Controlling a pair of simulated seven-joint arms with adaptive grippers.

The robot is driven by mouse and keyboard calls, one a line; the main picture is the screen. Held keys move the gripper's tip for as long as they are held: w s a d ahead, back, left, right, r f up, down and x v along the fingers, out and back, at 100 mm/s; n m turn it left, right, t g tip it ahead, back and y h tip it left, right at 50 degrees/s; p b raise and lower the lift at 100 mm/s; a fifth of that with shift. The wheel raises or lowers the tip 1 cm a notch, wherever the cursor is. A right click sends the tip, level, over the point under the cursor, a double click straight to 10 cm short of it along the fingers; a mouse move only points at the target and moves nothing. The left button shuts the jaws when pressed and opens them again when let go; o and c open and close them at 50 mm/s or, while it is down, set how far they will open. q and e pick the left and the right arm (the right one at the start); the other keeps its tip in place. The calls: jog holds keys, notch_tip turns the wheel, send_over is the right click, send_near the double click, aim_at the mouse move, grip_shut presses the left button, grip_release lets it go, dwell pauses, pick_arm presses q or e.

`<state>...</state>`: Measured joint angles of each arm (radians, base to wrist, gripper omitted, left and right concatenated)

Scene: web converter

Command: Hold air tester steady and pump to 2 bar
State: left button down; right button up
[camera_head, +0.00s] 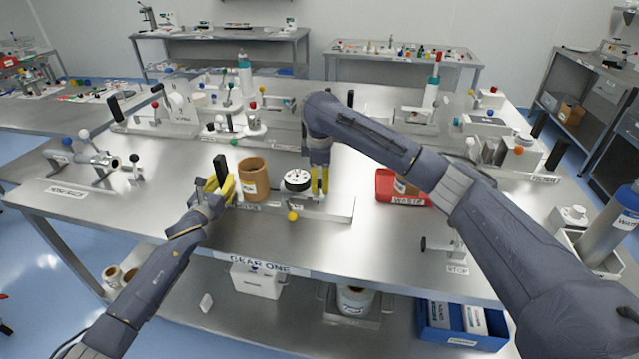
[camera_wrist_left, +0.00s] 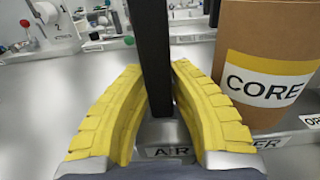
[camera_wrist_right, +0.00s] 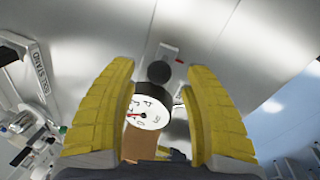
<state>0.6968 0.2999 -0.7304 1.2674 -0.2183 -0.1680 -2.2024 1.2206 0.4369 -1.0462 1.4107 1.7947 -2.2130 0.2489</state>
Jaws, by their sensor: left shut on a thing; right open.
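The air tester has a black upright handle (camera_head: 221,168) at its left and a round white dial gauge (camera_head: 298,180). My left gripper (camera_head: 217,188) is shut on the black handle; the left wrist view shows its yellow fingers on both sides of the upright handle (camera_wrist_left: 151,60), above a partly hidden "AIR" label (camera_wrist_left: 168,152). My right gripper (camera_head: 320,184) is open, pointing down just right of the gauge. In the right wrist view a round black knob (camera_wrist_right: 158,72) and the gauge (camera_wrist_right: 150,112) show between the open fingers. The red needle is visible, but its exact reading is unclear.
A brown "CORE" cylinder (camera_head: 253,182) stands close to my left gripper, between it and the gauge. A yellow ball (camera_head: 292,216) is at the front. The front left tabletop is clear.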

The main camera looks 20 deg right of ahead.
jog(key=shift+w+f, duration=0.2)
jog(key=shift+f, duration=0.8)
jog(key=shift+c, duration=0.2)
grip_shut()
